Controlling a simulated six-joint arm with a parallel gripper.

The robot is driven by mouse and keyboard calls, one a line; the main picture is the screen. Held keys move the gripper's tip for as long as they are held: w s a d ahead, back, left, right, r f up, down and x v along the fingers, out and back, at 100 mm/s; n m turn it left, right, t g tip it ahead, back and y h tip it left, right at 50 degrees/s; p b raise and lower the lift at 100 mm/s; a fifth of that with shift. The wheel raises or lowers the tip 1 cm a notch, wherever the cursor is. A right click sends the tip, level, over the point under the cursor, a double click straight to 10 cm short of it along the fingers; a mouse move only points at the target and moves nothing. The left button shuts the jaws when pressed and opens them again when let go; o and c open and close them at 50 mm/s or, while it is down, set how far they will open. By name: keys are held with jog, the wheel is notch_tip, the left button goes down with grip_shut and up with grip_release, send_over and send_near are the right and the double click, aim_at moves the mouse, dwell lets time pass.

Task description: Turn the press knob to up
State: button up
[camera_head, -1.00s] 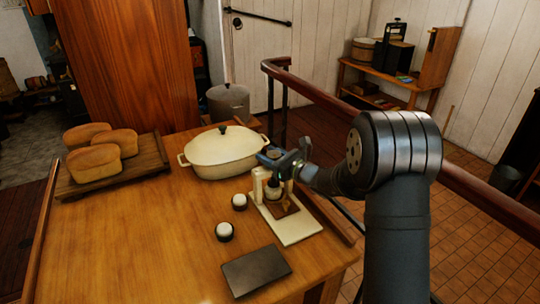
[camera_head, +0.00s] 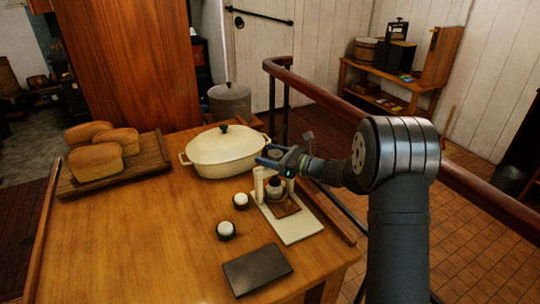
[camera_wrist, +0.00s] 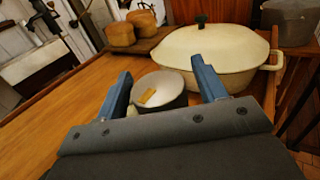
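The press stands on a pale base plate (camera_head: 299,228) near the table's right edge, with a cream post (camera_head: 258,182) and a dark part in its middle. In the wrist view, a round grey knob (camera_wrist: 168,79) with a yellow mark (camera_wrist: 147,97) shows between and just beyond my fingers. The mark lies toward the knob's lower left. My gripper (camera_head: 267,154) is open, with two blue fingers level above the press. They also show in the wrist view (camera_wrist: 163,85). I cannot tell whether either finger touches the knob. In the head view, my gripper partly hides the press top.
A cream lidded pot (camera_head: 224,155) stands close behind the press. Loaves sit on a board (camera_head: 150,155). A wooden rail (camera_head: 330,97) runs behind my arm.

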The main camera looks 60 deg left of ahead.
jog(key=v, duration=1.7)
jog(key=shift+d, duration=0.25)
jog(key=x, duration=1.7)
jog(key=shift+a, duration=0.3)
